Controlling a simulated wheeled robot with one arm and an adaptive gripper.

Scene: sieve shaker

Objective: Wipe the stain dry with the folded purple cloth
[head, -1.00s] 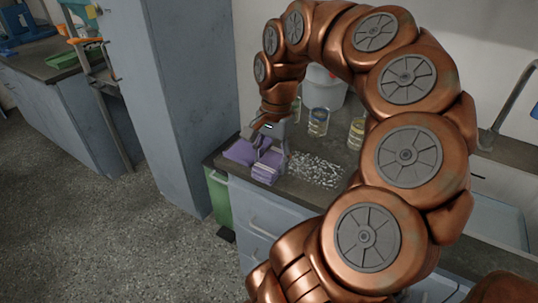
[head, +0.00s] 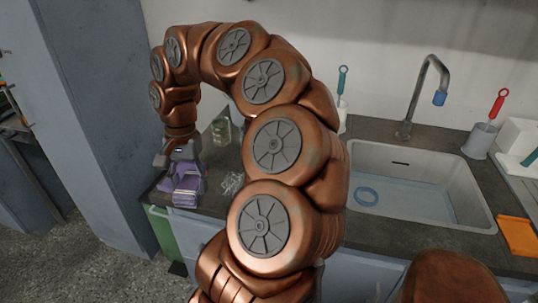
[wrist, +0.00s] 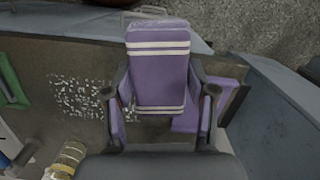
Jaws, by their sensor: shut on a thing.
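The folded purple cloth with white stripes (wrist: 158,75) is pinched between the two dark fingers of my gripper (wrist: 158,95). In the head view the cloth (head: 187,196) is at the counter's left front edge, with my gripper (head: 184,172) above it; I cannot tell whether it touches the counter. The stain is a patch of pale speckles (wrist: 85,98), left of the cloth in the wrist view. In the head view the stain (head: 232,184) is right of the cloth and partly hidden by my arm.
Another purple piece (wrist: 226,97) lies on the counter beside the held cloth. A glass jar (head: 221,131) stands behind the stain. A sink (head: 400,180) with a tap (head: 425,90) is to the right. A green bin (head: 164,232) stands below the counter's left end. A tall cabinet (head: 95,110) is at left.

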